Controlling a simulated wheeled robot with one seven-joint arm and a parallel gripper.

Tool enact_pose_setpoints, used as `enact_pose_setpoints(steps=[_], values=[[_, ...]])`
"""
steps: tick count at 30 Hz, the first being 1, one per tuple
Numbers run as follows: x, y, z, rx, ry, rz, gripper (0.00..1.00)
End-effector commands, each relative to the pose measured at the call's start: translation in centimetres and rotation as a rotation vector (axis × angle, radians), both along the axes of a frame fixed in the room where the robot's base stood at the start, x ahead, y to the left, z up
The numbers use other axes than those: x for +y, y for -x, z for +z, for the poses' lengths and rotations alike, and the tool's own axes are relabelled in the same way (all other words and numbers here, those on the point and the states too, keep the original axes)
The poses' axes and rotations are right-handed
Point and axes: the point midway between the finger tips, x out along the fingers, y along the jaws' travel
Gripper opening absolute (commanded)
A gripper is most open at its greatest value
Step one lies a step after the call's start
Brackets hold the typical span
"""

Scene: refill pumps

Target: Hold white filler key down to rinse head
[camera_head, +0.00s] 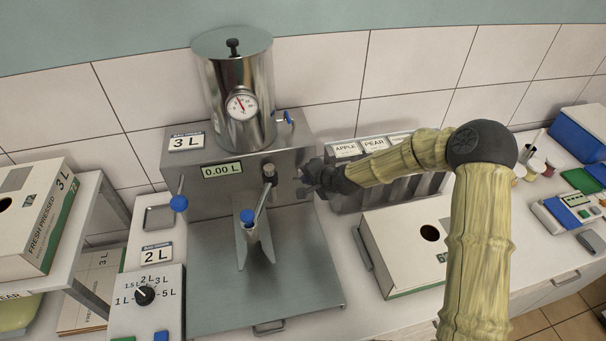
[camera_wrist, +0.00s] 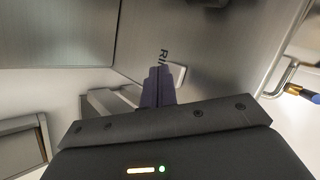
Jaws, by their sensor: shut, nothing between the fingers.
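The steel filler machine (camera_head: 222,185) stands at the back of the counter with a gauge tank on top and a readout of 0.00 L. My gripper (camera_head: 305,180) is at the right side of its body. In the wrist view my gripper (camera_wrist: 158,74) is shut and empty, its dark fingertips against or just in front of a white key (camera_wrist: 178,76). The key sits on the steel side face under dark lettering that begins "RIN", partly covered by the fingers. I cannot tell whether the key is pressed in. In the head view the key is hidden.
A metal rack with labels such as APPLE and PEAR (camera_head: 375,145) stands right of the machine, close behind my arm. A white carton (camera_head: 408,245) with a round hole lies in front of it. A blue-tipped lever (camera_head: 248,216) hangs over the empty drip tray (camera_head: 260,285).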

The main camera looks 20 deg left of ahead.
Motion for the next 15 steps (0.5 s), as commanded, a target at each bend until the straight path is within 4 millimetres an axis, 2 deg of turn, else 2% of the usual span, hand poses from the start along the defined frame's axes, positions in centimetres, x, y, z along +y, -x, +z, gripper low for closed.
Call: enact_pose_setpoints(steps=[15], values=[[0.29, -0.41, -0.05, 0.0, 0.0, 0.0, 0.0]])
